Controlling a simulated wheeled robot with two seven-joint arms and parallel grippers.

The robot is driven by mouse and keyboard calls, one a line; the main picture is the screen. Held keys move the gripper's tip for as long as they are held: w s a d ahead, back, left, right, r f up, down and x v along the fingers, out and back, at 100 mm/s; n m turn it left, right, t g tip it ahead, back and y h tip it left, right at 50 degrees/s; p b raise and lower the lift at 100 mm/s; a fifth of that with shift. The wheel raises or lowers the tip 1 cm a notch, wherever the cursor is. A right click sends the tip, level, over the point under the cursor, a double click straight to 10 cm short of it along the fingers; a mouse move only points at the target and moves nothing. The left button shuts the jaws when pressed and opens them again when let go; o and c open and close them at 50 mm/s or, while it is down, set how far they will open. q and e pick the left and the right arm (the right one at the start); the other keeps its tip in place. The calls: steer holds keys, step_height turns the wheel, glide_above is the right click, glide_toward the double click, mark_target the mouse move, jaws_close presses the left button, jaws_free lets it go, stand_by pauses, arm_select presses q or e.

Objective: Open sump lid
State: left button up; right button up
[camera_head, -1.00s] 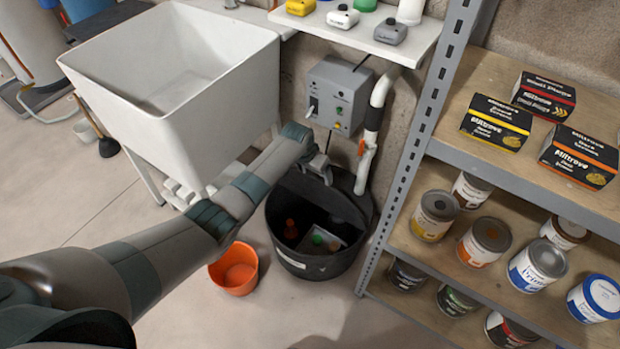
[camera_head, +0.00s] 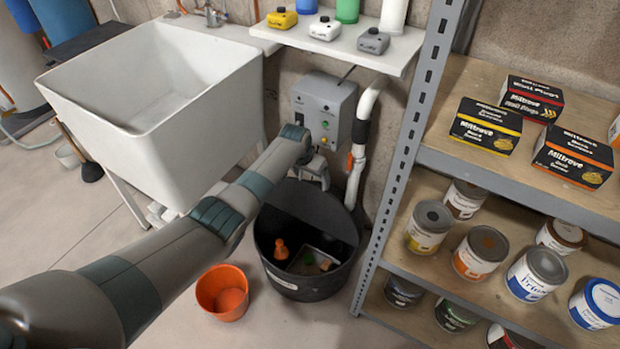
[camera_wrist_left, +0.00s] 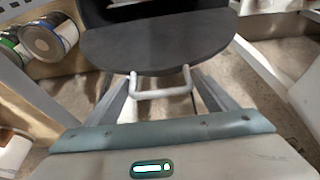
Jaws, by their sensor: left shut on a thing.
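The sump is a black round tub (camera_head: 277,277) on the floor, its front opening showing things inside. Its dark grey half-round lid (camera_head: 305,205) stands tilted up at the back of the tub. In the left wrist view the lid (camera_wrist_left: 160,40) fills the top middle, with a pale U-shaped handle (camera_wrist_left: 163,93) on its edge. My left gripper (camera_head: 317,178) is at the lid's upper edge. In the left wrist view its fingers (camera_wrist_left: 163,86) are shut on the handle. My right gripper is not in view.
A grey control box (camera_head: 325,110) and a white pipe (camera_head: 361,150) are close behind the lid. A white sink (camera_head: 170,90) stands left, a metal shelf (camera_head: 400,150) with cans and boxes right. An orange bucket (camera_head: 222,292) sits front left of the tub.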

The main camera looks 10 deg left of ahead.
arm_select(q)
steer(key=shift+w+d+r, duration=0.15)
steer(key=shift+d+r, duration=0.1)
steer(key=shift+d, duration=0.2)
steer(key=o, duration=1.2)
steer(key=shift+a+f, duration=0.1)
steer(key=shift+a, duration=0.2)
steer(key=shift+s+a+r, duration=0.1)
steer(key=shift+s+r, duration=0.15)
steer(key=shift+r, duration=0.1)
steer(key=p+v, duration=0.3)
steer(key=v, duration=1.3)
steer(key=shift+s+r, duration=0.1)
steer(key=shift+r, duration=0.2)
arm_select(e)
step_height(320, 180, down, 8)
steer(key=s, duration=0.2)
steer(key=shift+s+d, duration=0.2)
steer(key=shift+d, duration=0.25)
